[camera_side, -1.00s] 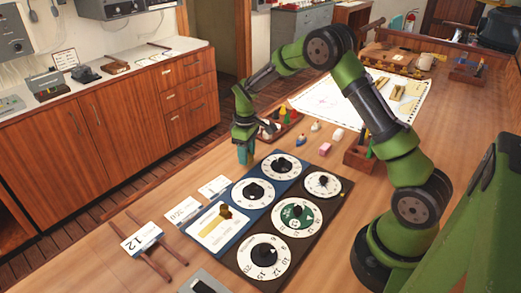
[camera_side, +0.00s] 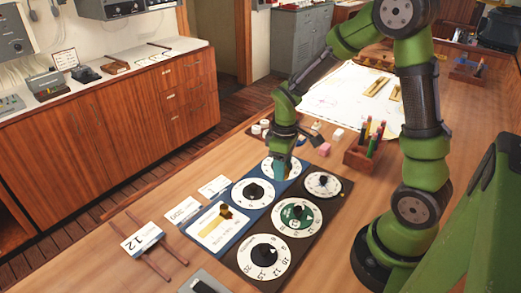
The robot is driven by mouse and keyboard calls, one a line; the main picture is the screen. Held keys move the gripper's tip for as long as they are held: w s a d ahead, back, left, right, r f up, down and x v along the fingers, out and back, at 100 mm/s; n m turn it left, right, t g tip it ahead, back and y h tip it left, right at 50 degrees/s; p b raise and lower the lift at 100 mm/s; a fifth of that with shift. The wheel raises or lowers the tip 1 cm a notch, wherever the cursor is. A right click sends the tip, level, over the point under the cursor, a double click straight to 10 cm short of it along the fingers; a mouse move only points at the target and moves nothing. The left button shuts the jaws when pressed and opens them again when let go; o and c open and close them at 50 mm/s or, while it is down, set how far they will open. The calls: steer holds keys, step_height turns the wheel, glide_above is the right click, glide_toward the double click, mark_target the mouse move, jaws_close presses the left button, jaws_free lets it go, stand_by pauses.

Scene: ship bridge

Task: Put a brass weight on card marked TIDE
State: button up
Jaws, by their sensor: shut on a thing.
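My gripper (camera_side: 281,172) is low over the far-left dial (camera_side: 270,168) of the dial board. It is shut on that dial's black knob, which its fingers hide. A brass-coloured piece (camera_side: 226,211), perhaps a brass weight, sits at the upper edge of a white card (camera_side: 214,236) in the blue part of the board. Two smaller white cards, a near one (camera_side: 182,210) and a far one (camera_side: 214,187), lie on the table left of the board. The lettering is too small to read, so I cannot tell which card says TIDE.
The board has several other dials, including a green one (camera_side: 311,217). A card marked 12 (camera_side: 139,239) lies across two wooden rails at left. A chart (camera_side: 337,95) lies farther back.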

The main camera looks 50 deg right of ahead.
glide_toward(222, 183)
steer(key=shift+s+f, duration=0.1)
steer(key=shift+f, duration=2.8)
steer(key=shift+f, duration=0.4)
steer(key=o, duration=1.3)
steer(key=shift+r, duration=0.1)
